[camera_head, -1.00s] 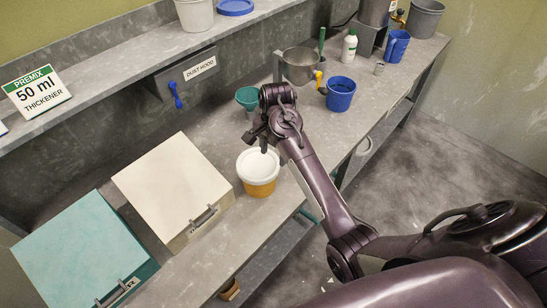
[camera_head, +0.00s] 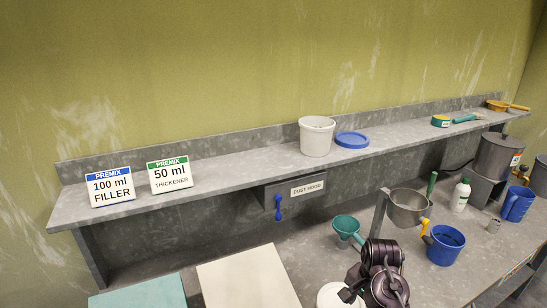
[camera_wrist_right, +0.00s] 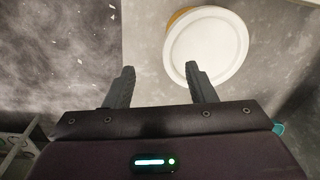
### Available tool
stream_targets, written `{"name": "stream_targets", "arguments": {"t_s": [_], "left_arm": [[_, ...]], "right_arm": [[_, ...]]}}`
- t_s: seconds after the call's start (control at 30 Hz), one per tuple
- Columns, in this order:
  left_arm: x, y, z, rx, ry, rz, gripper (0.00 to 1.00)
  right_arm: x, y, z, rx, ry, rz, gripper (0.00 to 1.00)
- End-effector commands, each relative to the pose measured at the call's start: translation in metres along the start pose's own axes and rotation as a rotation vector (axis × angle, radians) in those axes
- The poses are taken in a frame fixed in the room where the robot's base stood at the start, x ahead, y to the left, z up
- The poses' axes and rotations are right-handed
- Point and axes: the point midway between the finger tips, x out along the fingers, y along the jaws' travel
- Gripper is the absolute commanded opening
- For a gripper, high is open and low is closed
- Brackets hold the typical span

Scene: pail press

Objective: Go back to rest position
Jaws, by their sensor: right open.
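My right gripper (camera_wrist_right: 160,80) is open, its two fingers spread with nothing between them. In the head view my right arm's wrist (camera_head: 382,272) shows at the bottom, over the bench. The white-lidded pail (camera_wrist_right: 207,48) sits on the bench just beyond the fingertips in the wrist view, apart from them as far as I can tell. Only part of its white lid (camera_head: 328,296) shows in the head view, beside my wrist. My left gripper is not in view.
On the bench are a teal funnel (camera_head: 346,226), a metal pot (camera_head: 408,208), a blue pail (camera_head: 444,246), a white bottle (camera_head: 461,195) and a blue jug (camera_head: 517,204). A shelf (camera_head: 240,170) runs behind, with signs, a white bucket (camera_head: 317,136) and a blue lid (camera_head: 352,139).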

Motion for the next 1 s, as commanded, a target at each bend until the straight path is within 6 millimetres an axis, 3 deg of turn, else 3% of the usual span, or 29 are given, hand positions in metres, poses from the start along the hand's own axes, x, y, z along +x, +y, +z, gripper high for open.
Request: {"name": "stream_targets", "arguments": {"t_s": [0.1, 0.2, 0.4, 0.87, 1.0], "left_arm": [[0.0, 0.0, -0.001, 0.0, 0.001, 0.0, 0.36], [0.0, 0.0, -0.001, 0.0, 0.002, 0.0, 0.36], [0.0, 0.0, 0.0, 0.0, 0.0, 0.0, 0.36], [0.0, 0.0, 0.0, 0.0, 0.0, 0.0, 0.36], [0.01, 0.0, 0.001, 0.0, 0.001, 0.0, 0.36]], "right_arm": [[0.014, 0.036, 0.031, -0.242, 0.048, -0.013, 0.5], [0.014, 0.062, 0.059, -0.467, 0.092, -0.035, 0.5], [0.003, 0.092, 0.098, -0.766, 0.147, -0.07, 0.5], [-0.034, 0.133, 0.154, -1.174, 0.22, -0.131, 0.5], [0.009, 0.126, 0.152, -1.175, 0.208, -0.124, 0.5]]}}
